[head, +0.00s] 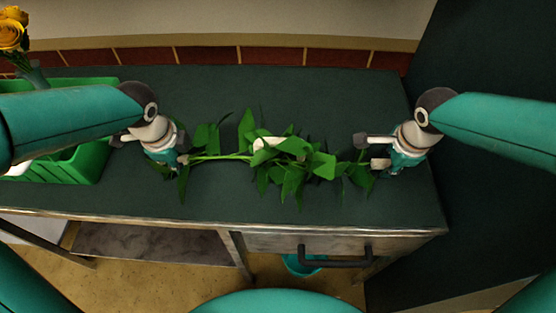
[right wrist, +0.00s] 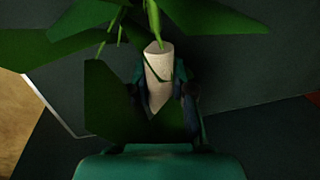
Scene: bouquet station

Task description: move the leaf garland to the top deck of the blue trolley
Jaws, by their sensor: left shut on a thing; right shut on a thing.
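The leaf garland (head: 292,147), a green stem with broad leaves and a pale piece near its middle, stretches between my grippers over the dark green worktop. My left gripper (head: 180,160) is shut on its left end, where a bare stem shows. My right gripper (head: 370,152) is shut on its right end, among leaves. In the right wrist view, leaves hide much of the right gripper, and a pale cylinder (right wrist: 158,70) shows near its fingers. I cannot tell whether the garland touches the worktop. The blue trolley cannot be made out in these views.
A green crate (head: 85,163) stands on the worktop (head: 300,92) at the left, partly behind my left arm. Yellow roses (head: 12,32) stand behind it. A tiled wall edge runs along the back. A drawer handle (head: 335,262) projects at the front, near a teal object (head: 300,266) below.

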